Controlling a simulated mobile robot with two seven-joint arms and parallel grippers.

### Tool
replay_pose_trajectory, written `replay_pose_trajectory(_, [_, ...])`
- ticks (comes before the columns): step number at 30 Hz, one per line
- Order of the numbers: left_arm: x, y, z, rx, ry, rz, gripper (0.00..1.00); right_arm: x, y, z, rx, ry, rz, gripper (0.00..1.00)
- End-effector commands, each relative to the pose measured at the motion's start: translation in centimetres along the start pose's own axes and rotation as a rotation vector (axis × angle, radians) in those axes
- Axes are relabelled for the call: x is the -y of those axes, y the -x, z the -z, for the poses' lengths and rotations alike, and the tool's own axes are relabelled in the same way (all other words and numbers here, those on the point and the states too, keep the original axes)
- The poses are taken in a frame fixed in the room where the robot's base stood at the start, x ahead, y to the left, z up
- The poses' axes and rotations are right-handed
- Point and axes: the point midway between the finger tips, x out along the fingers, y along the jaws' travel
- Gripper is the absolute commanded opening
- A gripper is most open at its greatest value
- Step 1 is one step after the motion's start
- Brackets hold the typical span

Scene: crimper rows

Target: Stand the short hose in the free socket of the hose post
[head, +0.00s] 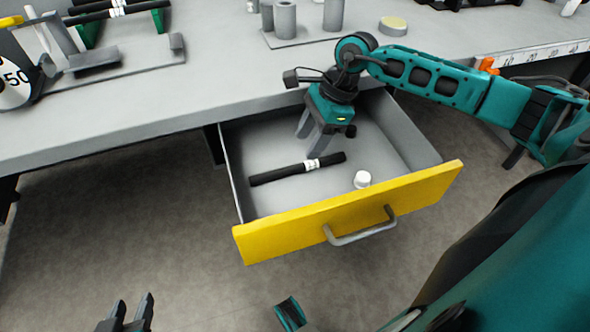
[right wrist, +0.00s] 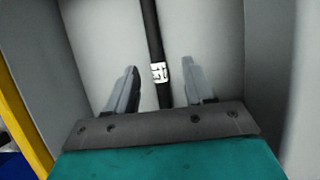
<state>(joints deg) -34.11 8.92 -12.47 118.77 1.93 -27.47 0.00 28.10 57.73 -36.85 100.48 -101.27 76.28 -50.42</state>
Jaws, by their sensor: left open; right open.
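A black hose (head: 278,174) with a white label band lies in the open drawer; I take it to be the short hose. My right gripper (head: 308,144) is open and points down into the drawer, just behind the hose. In the right wrist view the hose (right wrist: 151,30) runs between the two open fingers (right wrist: 160,66), apart from both, with its label near the fingertips. My left gripper (head: 135,303) is open and empty, low over the floor. A grey plate with upright grey cylinders (head: 285,18) stands on the bench; I cannot tell whether it is the hose post.
The drawer has a yellow front (head: 350,208) with a grey handle (head: 362,228). Another black hose (head: 118,11) rests on green supports at the back left. The bench top (head: 215,85) is clear near its front edge.

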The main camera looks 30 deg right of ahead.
Motion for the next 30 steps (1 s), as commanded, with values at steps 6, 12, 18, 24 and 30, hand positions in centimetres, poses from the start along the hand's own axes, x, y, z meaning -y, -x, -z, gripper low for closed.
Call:
replay_pose_trajectory(6, [0.1, -0.2, -0.4, 0.002, 0.0, 0.002, 0.43, -0.1, -1.6, 0.0, 0.001, 0.001, 0.001, 0.53])
replay_pose_trajectory(12, [0.2, -0.6, -0.9, 0.001, 0.0, 0.003, 0.43, -0.7, -3.9, -0.2, 0.002, 0.001, -0.003, 0.53])
replay_pose_trajectory(18, [0.1, -0.9, -1.4, 0.005, 0.002, 0.002, 0.43, -0.8, -6.4, -0.3, 0.002, 0.0, 0.001, 0.53])
replay_pose_trajectory(24, [0.0, -0.9, -1.0, 0.0, 0.009, 0.002, 0.43, -0.8, -6.5, -0.3, 0.001, 0.0, 0.001, 0.53])
replay_pose_trajectory(30, [0.0, -0.9, -0.7, -0.007, 0.011, 0.002, 0.43, -0.8, -6.4, -0.3, 0.001, 0.0, 0.001, 0.36])
